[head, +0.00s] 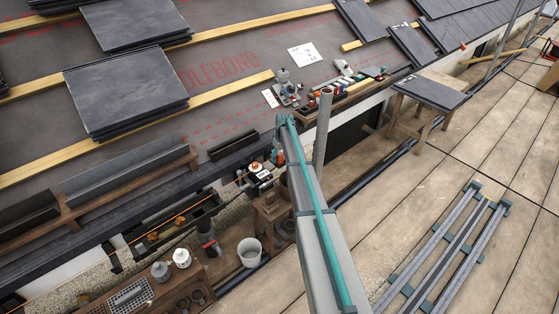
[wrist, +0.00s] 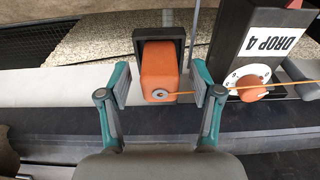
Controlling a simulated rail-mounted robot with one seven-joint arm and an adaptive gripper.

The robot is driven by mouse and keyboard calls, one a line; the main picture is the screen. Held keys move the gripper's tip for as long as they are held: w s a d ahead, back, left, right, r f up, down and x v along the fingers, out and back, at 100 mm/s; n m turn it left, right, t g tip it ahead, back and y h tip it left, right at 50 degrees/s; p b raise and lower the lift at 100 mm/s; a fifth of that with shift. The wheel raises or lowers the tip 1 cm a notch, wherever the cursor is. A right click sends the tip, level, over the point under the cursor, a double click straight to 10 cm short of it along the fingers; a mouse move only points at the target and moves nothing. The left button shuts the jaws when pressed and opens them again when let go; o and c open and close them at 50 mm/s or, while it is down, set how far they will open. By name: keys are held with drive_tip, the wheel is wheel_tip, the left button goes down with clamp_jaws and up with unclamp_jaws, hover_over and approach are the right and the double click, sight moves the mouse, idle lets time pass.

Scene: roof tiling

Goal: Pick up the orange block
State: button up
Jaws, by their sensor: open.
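The orange block (wrist: 159,65) sits in a dark bracket (wrist: 139,42) in the wrist view, with a round metal eyelet low on its face. An orange line runs from the eyelet to the right. My gripper (wrist: 160,88) is open, with a teal-and-grey finger to the left and right of the block. Gaps show between the fingers and the block, and the jaws hold nothing. In the head view a small orange patch (head: 280,157) beside my arm may be the block; my gripper is mostly hidden there.
A thin upright rod rises just right of the block. A white bucket (head: 249,251) and slate stacks (head: 126,90) show in the head view.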

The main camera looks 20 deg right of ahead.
drive_tip(key=shift+f, duration=0.15)
clamp_jaws()
idle(0.4)
